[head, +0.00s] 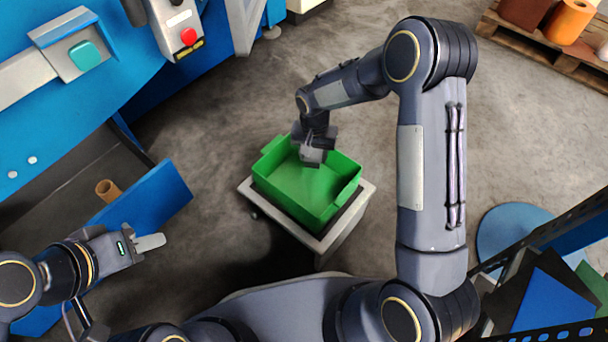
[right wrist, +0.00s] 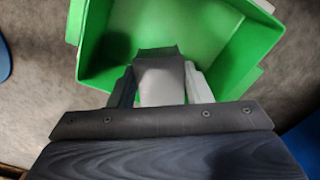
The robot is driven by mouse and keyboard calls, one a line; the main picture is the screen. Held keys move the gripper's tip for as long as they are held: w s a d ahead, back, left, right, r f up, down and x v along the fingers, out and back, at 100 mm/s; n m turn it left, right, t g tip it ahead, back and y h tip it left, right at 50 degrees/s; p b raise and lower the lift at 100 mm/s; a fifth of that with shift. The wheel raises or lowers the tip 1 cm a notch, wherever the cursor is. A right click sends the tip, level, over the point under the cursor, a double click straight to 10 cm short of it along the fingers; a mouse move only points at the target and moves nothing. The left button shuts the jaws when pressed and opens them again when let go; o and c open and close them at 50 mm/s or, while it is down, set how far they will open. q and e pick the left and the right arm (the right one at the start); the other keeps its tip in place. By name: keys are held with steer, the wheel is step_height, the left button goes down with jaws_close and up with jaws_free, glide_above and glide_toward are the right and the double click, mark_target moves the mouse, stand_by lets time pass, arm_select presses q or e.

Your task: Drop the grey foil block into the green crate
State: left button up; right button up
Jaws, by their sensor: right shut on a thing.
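The green crate (head: 293,193) stands on a grey stand in the middle of the head view. It looks empty inside, and it also fills the upper part of the right wrist view (right wrist: 205,25). My right gripper (head: 312,156) is over the crate's back part, pointing down. It is shut on the grey foil block (right wrist: 160,80), which sits between its two fingers in the right wrist view. The block is above the crate's opening; its exact height is hard to tell. My left gripper (head: 150,242) is at the lower left, away from the crate; its fingers look close together and their gap is unclear.
The crate's stand (head: 325,240) has a pale rim. A blue machine (head: 130,60) with a red button (head: 188,36) is at the upper left. A brown cardboard tube (head: 108,190) is near a blue panel (head: 150,205). A pallet (head: 540,45) with rolls is at the upper right.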

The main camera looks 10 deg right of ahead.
step_height(320, 180, down, 5)
steer(key=b, duration=0.3)
steer(key=shift+f, duration=0.1)
steer(key=o, duration=1)
steer(key=shift+o, duration=0.2)
step_height(320, 180, up, 8)
steer(key=p, duration=0.3)
steer(key=shift+f, duration=0.1)
